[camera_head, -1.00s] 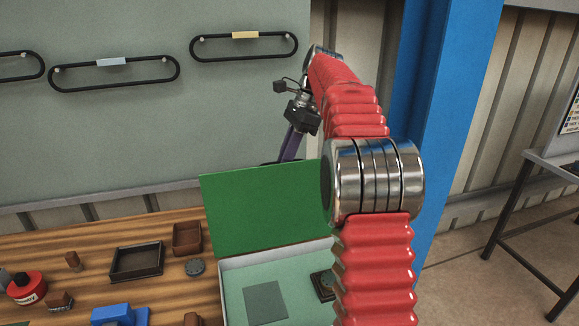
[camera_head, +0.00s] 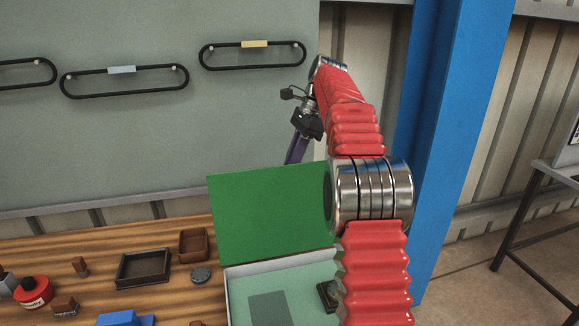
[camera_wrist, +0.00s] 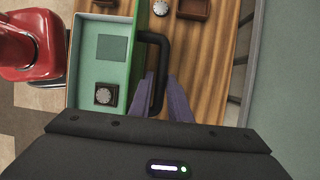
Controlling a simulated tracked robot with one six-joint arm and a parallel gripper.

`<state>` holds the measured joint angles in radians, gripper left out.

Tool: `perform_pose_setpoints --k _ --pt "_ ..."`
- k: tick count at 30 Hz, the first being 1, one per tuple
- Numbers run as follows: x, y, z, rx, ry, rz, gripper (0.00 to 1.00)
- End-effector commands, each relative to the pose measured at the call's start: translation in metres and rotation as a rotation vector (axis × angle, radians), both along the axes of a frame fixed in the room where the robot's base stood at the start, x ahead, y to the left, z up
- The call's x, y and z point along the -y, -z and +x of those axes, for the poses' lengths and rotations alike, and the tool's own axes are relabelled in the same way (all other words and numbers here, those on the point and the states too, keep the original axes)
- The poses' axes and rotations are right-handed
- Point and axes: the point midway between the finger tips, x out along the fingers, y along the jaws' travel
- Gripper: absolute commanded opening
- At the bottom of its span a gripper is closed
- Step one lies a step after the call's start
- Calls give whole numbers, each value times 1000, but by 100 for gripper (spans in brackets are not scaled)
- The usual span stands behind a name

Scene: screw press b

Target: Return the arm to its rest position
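My gripper (camera_head: 293,160) hangs pointing down behind the upper edge of the green lid (camera_head: 262,212); its tips are hidden there in the head view. In the wrist view the two purple fingers of my gripper (camera_wrist: 163,85) stand apart, with a black bar handle (camera_wrist: 157,50) passing at or between them. I cannot tell whether they touch it. The handle is beside the lid's outer face. My red ribbed arm reaches forward above the right side of the box. The lid stands raised at the back of the open box (camera_head: 230,295).
Black belts hang on the wall panel (camera_head: 150,140). A blue post (camera_head: 455,120) stands close right of my arm. A red machine (camera_wrist: 30,50) shows in the wrist view.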

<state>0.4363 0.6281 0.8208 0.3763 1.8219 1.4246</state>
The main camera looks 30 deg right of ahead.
Motion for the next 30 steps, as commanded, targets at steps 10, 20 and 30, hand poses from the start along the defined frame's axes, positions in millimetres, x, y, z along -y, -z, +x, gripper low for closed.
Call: perform_pose_setpoints --k 10,20,30 --pt "-3 1 0 -2 -3 4 31" --pt "-5 -1 1 3 -8 4 31" --pt "-16 -37 1 170 -105 -30 31"
